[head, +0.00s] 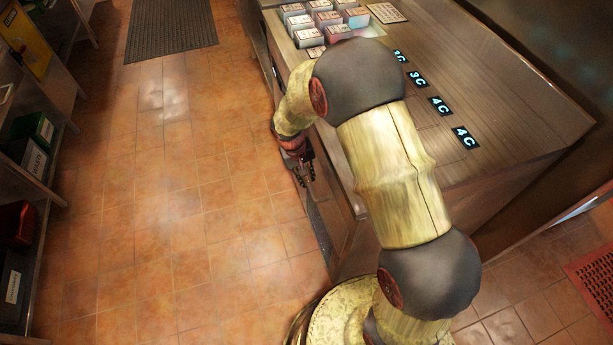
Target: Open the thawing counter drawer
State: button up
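The wooden-topped counter (510,103) with blue temperature displays (441,105) reading 3C and 4C on its top runs along the right. Its front face (345,222), on the left side of the counter, is seen at a steep angle and is partly hidden by my arm. I cannot make out the drawer's handle or whether a drawer stands out. My gripper (306,176), dark with red parts, points down just beside this front face, below the top's edge. Its fingers are small and dark here. I cannot tell whether they touch the counter or hold anything.
Several small labelled boxes (327,19) stand on the counter's far end. Shelving with a green box (40,130) and a red item (17,222) lines the left. A dark floor mat (170,28) lies at the back. The tiled floor (180,200) between is clear.

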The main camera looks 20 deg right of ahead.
grip_shut()
dwell(0.5)
jog(key=a+p, duration=0.4)
jog(key=a, duration=3.3)
jog(key=shift+a, duration=0.1)
jog(key=o, duration=0.5)
grip_release()
notch_tip(320, 180, up, 12)
jog(key=a, duration=0.2)
jog(key=shift+a+f, duration=0.15)
jog(key=shift+a, duration=0.05)
